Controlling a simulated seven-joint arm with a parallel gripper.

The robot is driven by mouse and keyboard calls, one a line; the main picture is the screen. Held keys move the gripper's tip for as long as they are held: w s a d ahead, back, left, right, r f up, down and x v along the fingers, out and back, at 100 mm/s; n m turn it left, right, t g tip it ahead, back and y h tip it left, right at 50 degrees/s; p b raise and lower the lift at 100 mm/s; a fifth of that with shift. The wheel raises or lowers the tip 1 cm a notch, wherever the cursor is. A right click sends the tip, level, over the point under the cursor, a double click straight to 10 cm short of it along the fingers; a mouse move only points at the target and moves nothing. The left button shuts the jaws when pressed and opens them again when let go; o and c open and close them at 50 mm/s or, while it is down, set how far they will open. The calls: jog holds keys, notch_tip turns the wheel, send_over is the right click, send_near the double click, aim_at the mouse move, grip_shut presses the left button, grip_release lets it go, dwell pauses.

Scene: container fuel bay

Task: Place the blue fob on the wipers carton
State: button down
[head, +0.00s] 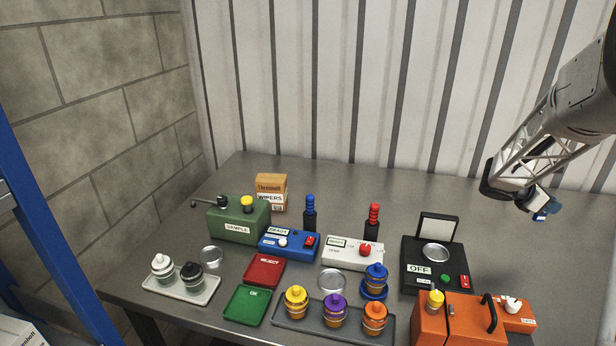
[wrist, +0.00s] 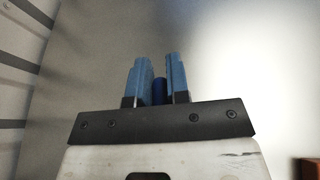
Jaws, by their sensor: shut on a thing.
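My gripper (head: 541,214) is at the far right in the head view, raised above the right part of the bench. In the wrist view my gripper (wrist: 158,75) has its two light-blue fingers closed around a dark blue piece, the blue fob (wrist: 159,91). Only a small part of the fob shows between the fingers. The wipers carton (head: 280,200) is a small brown box with a white WIPERS label, standing at the back left of the bench behind the green sample box. My gripper is far to the right of the carton.
The green SAMPLE box (head: 232,226) with a black lever stands in front of the carton. A blue bottle (head: 309,217) and a red-topped bottle (head: 372,222) stand to its right. A black OFF device (head: 425,252) with a raised lid is nearer my gripper. Several capped jars fill the front.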

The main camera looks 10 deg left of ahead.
jog(key=w+a+r+n+t+y, duration=0.1)
jog(key=w+a+r+n+t, duration=0.1)
jog(key=a, duration=1.7)
jog(key=w+a+r+n+t, duration=0.1)
jog(key=a+r+n+t, duration=0.1)
jog(key=a, duration=1.6)
jog(key=s+a+r+n+t+y, duration=0.1)
jog(key=s+a, duration=0.3)
jog(key=a, duration=0.7)
jog(key=s+a+r+n+t+y, duration=0.1)
jog(key=s+a, duration=0.4)
jog(key=a, duration=0.7)
jog(key=s+a+n+t+y, duration=0.1)
jog(key=s+a, duration=0.3)
jog(key=a, duration=0.7)
jog(key=shift+s+a+r+t, duration=0.3)
jog(key=shift+s+a+r, duration=0.05)
jog(key=shift+s+r, duration=0.05)
send_over(274, 177)
jog(key=shift+f, duration=0.75)
jog(key=shift+f, duration=0.1)
jog(key=shift+f, duration=1.7)
jog(key=shift+f, duration=0.1)
